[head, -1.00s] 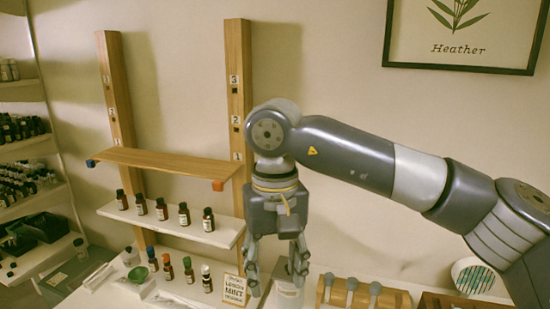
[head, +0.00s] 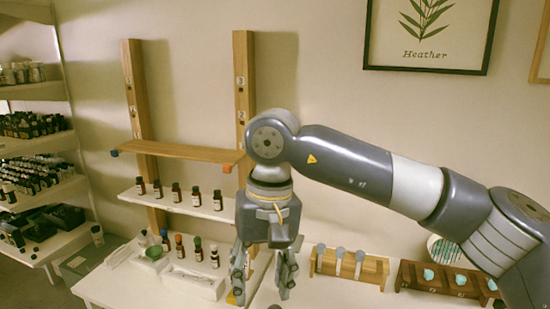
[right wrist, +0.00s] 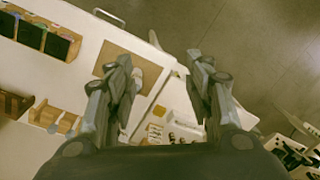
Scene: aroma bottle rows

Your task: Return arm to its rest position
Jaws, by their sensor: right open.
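My right gripper (head: 262,275) hangs fingers down above the front table in the head view. Its two fingers are apart and nothing is between them. In the right wrist view the open fingers (right wrist: 162,100) point down toward the white table (right wrist: 75,95), with clear space between them. My right arm (head: 345,165) comes in from the right, raised and bent at the elbow. My left arm and gripper are not in view.
Several dark bottles (head: 195,197) stand in a row on the white shelf, under an empty wooden shelf (head: 180,151). More bottles (head: 197,250) stand in a white tray (head: 190,281) on the table. Wooden racks (head: 375,268) stand to the right. Stocked shelves (head: 35,155) are at far left.

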